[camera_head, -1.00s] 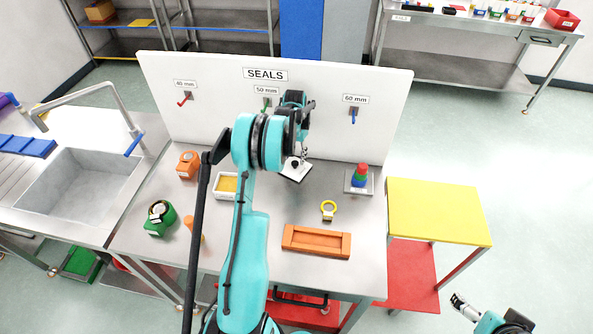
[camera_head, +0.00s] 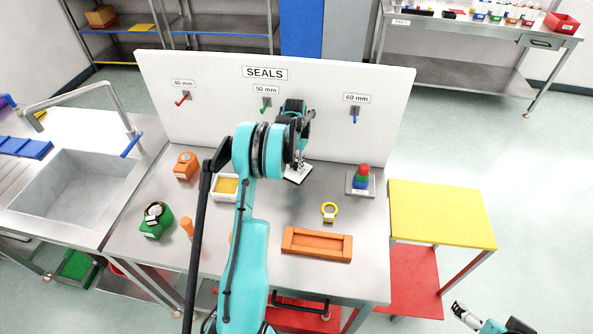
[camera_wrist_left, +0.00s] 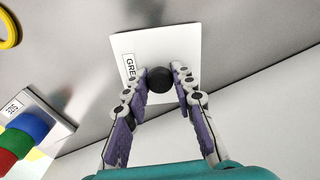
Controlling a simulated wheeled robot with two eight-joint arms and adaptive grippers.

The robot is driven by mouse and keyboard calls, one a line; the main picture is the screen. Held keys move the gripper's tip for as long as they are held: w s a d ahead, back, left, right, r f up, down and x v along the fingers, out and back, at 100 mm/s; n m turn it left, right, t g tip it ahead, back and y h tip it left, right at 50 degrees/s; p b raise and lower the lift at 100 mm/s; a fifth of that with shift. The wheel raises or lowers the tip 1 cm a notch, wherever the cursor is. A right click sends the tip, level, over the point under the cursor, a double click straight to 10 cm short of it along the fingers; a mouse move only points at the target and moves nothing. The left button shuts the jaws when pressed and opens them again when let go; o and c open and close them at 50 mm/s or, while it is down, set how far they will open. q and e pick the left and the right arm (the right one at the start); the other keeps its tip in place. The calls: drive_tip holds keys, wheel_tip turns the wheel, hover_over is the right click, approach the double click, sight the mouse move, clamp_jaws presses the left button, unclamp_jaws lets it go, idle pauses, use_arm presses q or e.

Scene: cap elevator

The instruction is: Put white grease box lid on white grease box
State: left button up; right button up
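The white grease box lid (camera_head: 298,173) is a flat white square with a black round knob. In the left wrist view the lid (camera_wrist_left: 185,50) shows part of a "GREASE" label. My left gripper (camera_head: 299,161) has its fingers closed around the knob, as the left wrist view shows (camera_wrist_left: 160,82). The lid appears slightly above the table, with a shadow below it. The white grease box (camera_head: 225,196), open with yellow grease inside, stands to the left, partly behind my left arm. My right gripper (camera_head: 459,309) is empty at the lower right; its fingers look apart.
The white SEALS board (camera_head: 330,120) stands close behind the lid. Orange and green items (camera_head: 155,220) stand at left.

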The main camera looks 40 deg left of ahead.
sight(295, 164)
use_arm(q)
clamp_jaws()
drive_tip(key=shift+r, duration=0.2)
drive_tip(key=shift+r+p, duration=0.9)
drive_tip(key=shift+r, duration=0.95)
drive_tip(key=shift+f, duration=0.1)
